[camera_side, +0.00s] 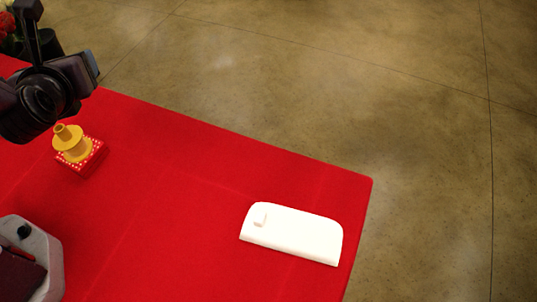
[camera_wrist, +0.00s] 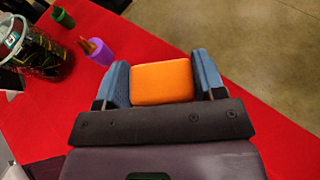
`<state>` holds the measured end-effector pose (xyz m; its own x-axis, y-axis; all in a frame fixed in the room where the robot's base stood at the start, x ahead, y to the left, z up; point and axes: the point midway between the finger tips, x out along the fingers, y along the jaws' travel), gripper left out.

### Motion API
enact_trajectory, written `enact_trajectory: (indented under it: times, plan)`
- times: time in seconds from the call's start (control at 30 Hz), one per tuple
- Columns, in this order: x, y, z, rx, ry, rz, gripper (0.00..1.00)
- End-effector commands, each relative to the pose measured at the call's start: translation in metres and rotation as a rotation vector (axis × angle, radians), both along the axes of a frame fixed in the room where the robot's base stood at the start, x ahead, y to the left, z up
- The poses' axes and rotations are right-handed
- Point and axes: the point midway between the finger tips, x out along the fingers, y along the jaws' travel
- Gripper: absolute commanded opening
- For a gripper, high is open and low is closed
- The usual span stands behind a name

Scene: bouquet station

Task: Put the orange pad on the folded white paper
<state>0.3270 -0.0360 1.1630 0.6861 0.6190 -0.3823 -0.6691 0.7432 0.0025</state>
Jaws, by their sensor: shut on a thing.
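The orange pad (camera_wrist: 162,82) shows in the wrist view between the two blue fingers of my gripper (camera_wrist: 163,88), which is shut on it. In the side view my gripper (camera_side: 88,66) is at the upper left, raised over the red table; the pad cannot be made out there. The folded white paper (camera_side: 295,236) lies flat near the table's right corner in the side view, with a small raised white piece on its left part. My gripper is well to the left of and farther back than the paper. The paper is not visible in the wrist view.
A yellow spool-shaped piece (camera_side: 70,141) stands on a red dotted block (camera_side: 88,160) just below my gripper. The wrist view shows a purple cup (camera_wrist: 98,53), a small green item (camera_wrist: 63,17) and a dark container (camera_wrist: 38,52). The red table around the paper is clear.

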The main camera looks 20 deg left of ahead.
Motion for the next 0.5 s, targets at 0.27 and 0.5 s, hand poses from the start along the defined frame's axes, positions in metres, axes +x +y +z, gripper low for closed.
enact_trajectory:
  times: [0.27, 0.5]
  plan:
    - [-0.055, 0.029, -0.026, 0.003, 0.001, 0.554, 0.41]
    - [-0.115, 0.025, -0.046, 0.003, -0.001, 1.098, 0.41]
